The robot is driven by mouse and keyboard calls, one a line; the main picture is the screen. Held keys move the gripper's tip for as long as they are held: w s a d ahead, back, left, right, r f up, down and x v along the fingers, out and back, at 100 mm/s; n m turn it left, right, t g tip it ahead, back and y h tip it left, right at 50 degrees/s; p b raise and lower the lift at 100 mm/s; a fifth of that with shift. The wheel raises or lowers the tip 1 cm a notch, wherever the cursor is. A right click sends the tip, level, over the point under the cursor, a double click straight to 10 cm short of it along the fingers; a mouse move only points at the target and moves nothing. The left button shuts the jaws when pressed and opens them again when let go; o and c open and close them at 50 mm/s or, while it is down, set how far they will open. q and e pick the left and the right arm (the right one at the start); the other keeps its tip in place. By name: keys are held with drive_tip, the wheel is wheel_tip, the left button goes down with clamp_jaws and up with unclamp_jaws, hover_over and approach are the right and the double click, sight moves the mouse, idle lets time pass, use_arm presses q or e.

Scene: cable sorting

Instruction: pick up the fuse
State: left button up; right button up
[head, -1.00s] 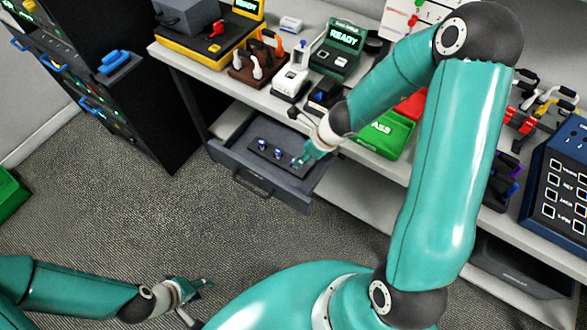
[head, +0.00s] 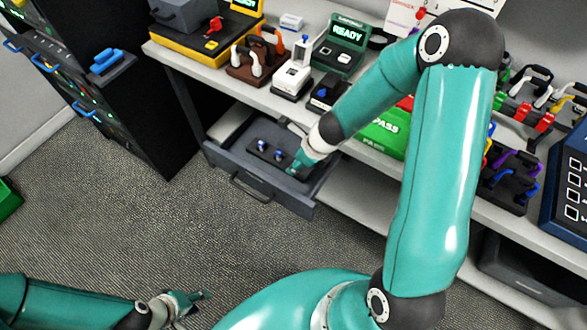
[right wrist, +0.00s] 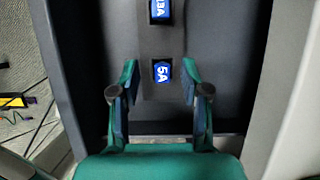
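My right gripper (right wrist: 161,84) is open over the drawer in the right wrist view. A blue fuse marked 5A (right wrist: 162,71) shows between its fingertips, with a gap on each side. Another blue fuse, marked 13A (right wrist: 160,11), sits farther along the same dark strip. In the head view my right gripper (head: 297,165) is at the right end of the strip and hides the fuse there. Two blue-and-white fuses (head: 262,145) (head: 279,155) show to its left. My left gripper (head: 192,308) is open and empty above the carpet, far from the drawer.
The open grey drawer (head: 225,160) has walls close around the fuse strip. Above it the bench (head: 185,68) holds testers and a green PASS box (head: 384,137). A dark rack (head: 135,125) stands to the left. The carpet in front is clear.

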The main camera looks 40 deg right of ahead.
drive_tip(key=shift+d, duration=0.1)
clamp_jaws()
drive_tip(key=shift+r, duration=0.1)
